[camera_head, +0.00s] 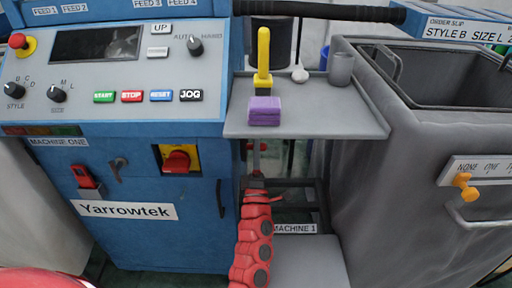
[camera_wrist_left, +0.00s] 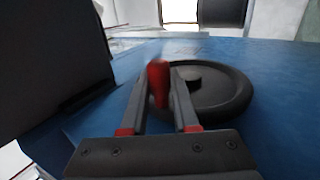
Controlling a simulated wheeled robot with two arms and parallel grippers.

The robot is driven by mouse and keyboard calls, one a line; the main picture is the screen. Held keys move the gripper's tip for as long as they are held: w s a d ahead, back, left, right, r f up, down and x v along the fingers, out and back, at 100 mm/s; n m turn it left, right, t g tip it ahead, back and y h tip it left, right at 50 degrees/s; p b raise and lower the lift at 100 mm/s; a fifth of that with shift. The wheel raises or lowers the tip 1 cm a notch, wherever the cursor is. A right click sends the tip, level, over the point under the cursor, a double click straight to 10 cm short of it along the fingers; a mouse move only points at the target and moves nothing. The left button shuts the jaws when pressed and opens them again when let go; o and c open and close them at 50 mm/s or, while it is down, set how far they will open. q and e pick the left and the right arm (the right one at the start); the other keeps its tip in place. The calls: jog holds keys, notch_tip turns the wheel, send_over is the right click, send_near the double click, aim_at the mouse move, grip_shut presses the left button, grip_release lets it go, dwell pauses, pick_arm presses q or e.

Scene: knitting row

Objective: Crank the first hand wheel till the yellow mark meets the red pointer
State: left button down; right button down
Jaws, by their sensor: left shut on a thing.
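The hand wheel (camera_wrist_left: 235,95) is dark and round with a raised hub, set against a blue panel in the left wrist view. Its upright red handle (camera_wrist_left: 158,75) stands between the fingers of my left gripper (camera_wrist_left: 162,95), which is shut on it. The wheel and the left gripper do not show in the head view. No yellow mark or red pointer can be made out on the wheel. My right gripper (camera_head: 257,150) is at the end of the red arm in the middle of the head view, below the grey shelf; its fingers are too small to judge.
The blue machine cabinet (camera_head: 150,235) with its control panel fills the left. A grey shelf (camera_head: 340,122) holds a purple block (camera_head: 264,111), a yellow-handled tool (camera_head: 263,60) and a grey cup (camera_head: 341,69). A large grey bin (camera_head: 390,190) stands at right.

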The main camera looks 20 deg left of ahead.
pick_arm(q)
jog(key=c, duration=0.9)
grip_release()
jog(key=shift+w+f, duration=0.15)
jog(key=shift+f, duration=0.05)
jog(key=shift+o, duration=1.1)
jog(key=shift+w+f, duration=0.1)
jog(key=shift+s+d+f, duration=0.1)
jog(key=shift+s, duration=0.3)
jog(key=s+d+p, duration=0.3)
jog(key=s, duration=0.9)
jog(key=shift+d, duration=0.1)
